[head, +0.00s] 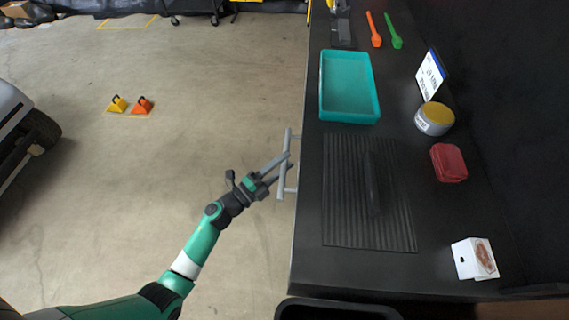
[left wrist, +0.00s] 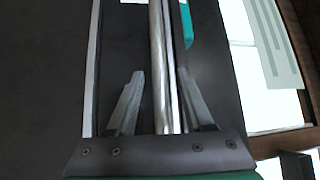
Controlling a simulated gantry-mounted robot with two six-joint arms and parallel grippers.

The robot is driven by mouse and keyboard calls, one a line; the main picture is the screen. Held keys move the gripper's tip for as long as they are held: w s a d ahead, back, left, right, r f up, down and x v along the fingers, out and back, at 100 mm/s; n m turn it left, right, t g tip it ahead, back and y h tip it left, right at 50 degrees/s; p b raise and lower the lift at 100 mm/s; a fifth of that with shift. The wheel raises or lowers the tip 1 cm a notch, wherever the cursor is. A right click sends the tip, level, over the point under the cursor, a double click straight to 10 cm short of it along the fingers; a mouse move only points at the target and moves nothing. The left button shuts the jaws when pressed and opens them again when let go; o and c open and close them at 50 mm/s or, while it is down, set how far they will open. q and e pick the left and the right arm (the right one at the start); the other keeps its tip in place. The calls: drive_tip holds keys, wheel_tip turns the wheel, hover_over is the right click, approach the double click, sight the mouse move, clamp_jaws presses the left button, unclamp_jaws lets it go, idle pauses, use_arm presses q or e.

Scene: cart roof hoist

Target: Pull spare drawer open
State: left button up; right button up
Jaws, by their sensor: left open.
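A grey bar handle (head: 284,180) sticks out from the left side of the black bench (head: 309,225), where the drawer fronts are. The drawer front itself is hidden from above, so I cannot tell how far any drawer stands out. My left gripper (head: 289,161) is open at the handle, its fingers reaching across the bar. In the left wrist view the two fingers (left wrist: 160,76) stand apart, with a round metal bar (left wrist: 157,50) running between them; I see no grip on it. My right gripper is not in view.
The bench top holds a teal tray (head: 376,109), a ribbed black mat (head: 345,190), a yellow-lidded tin (head: 435,118), a red case (head: 449,162) and a white box (head: 467,262). The floor left of the bench is clear near the handle.

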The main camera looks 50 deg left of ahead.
use_arm(q)
drive_tip(key=shift+w, duration=0.3)
drive_tip(key=shift+c, duration=0.4)
clamp_jaws()
idle(0.9)
